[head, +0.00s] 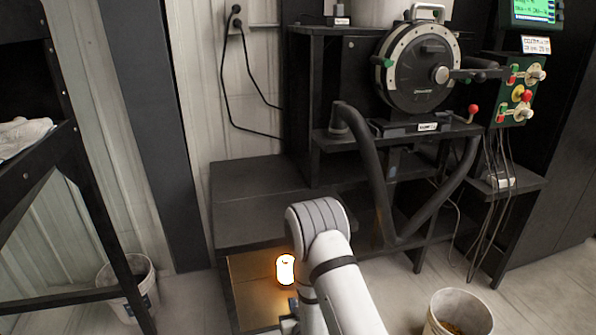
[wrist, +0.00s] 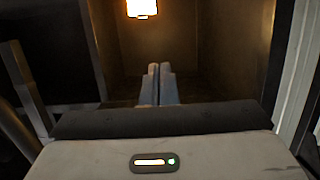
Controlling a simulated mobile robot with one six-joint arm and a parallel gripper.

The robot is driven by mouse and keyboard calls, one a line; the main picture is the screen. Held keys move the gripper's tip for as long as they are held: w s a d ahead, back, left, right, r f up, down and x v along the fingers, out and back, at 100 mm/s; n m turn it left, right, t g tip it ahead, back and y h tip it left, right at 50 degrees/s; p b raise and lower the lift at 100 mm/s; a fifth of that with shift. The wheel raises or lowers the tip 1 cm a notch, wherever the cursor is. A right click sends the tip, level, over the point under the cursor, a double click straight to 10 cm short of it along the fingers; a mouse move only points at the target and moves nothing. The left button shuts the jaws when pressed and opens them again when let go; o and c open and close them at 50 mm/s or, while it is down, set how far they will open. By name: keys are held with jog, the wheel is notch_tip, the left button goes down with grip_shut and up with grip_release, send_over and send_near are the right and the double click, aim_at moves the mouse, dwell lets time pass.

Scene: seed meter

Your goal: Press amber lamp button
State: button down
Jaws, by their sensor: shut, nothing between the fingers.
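A glowing amber-white lamp (head: 285,269) stands in the low, warmly lit bay under the dark bench. It also shows at the top edge of the wrist view (wrist: 141,8), cut off by the frame. No button can be made out clearly on it; its glow washes out detail. My gripper (wrist: 160,70) is shut and empty, its two fingers together, pointing into the bay. In the wrist view its tips lie below and a little right of the lamp, apart from it in the picture. In the head view my arm hides most of the gripper.
The dark bench top (head: 250,215) overhangs the bay. A round seed meter (head: 418,70) sits on a shelf above, with a black hose (head: 375,165) curving down to its left. A white bucket (head: 460,312) stands right of my arm. Bay walls flank my gripper.

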jog(key=s+d+r+m+g+h+p, duration=0.1)
jog(key=d+r+g+p, duration=0.3)
jog(key=r, duration=0.7)
jog(key=d+r+h+p, duration=0.1)
jog(key=d+r+p, duration=0.1)
jog(key=r+p, duration=0.65)
jog(key=s+d+r+m+g+h+p, duration=0.1)
jog(key=d+r+g+p, duration=0.15)
jog(key=r, duration=1.15)
jog(key=s+d+r+g+p, duration=0.1)
jog(key=s+r+p, duration=0.3)
jog(key=s+r, duration=0.4)
jog(key=s+d+r+g+p, duration=0.2)
jog(key=s+d+r+p, duration=0.2)
jog(key=s+r, duration=0.4)
jog(key=s+d+r+m+g+h+p, duration=0.1)
jog(key=s+r+p, duration=0.3)
jog(key=s+r, duration=0.4)
jog(key=shift+d+r+g, duration=0.25)
jog(key=shift+d+g, duration=0.5)
jog(key=shift+d, duration=0.15)
